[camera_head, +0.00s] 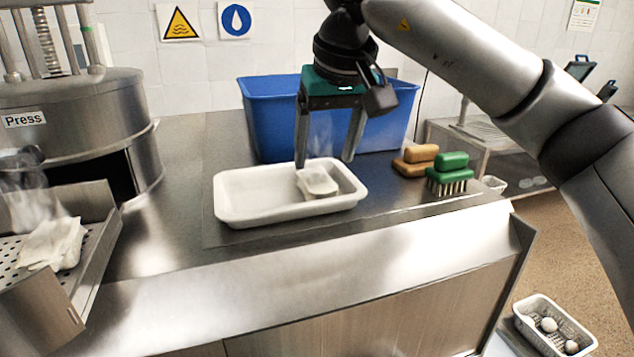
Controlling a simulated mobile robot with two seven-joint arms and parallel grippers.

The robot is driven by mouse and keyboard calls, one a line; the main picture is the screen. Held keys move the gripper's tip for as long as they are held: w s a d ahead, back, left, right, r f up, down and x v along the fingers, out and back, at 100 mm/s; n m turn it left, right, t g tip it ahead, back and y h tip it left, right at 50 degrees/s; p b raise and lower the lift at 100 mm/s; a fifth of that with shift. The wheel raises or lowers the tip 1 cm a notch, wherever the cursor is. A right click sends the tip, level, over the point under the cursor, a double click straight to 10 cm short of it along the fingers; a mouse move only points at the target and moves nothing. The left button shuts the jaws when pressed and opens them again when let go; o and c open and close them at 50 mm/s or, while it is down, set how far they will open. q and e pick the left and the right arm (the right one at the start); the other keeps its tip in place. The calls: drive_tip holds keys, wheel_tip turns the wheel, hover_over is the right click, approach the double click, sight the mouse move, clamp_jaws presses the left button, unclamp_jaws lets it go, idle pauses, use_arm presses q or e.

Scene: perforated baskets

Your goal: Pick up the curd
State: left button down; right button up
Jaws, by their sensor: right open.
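A white lump, which looks like the curd (318,184), lies at the right end of a shallow white tray (232,212) on the steel counter. Faint steam rises from it. My right gripper (324,162) hangs over the tray with its fingers pointing down and spread wide. The fingertips are just above the curd, one towards each side; I cannot tell whether they touch it. Nothing is held between them. A second white, crumpled, steaming piece (52,243) lies on a perforated tray at the left. My left gripper is not in view.
A blue bin (270,115) stands behind the white tray. A green brush (450,172) and a tan brush (414,160) lie to its right. A steel press (70,120) stands at the left. A perforated basket (525,305) with white round things sits low at the right.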

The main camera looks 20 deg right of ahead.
sight(319, 178)
drive_tip(key=shift+p+x, duration=0.7)
drive_tip(key=shift+x, duration=2.45)
drive_tip(key=shift+w, duration=0.1)
drive_tip(key=shift+r, duration=0.1)
clamp_jaws()
drive_tip(key=shift+r, duration=0.1)
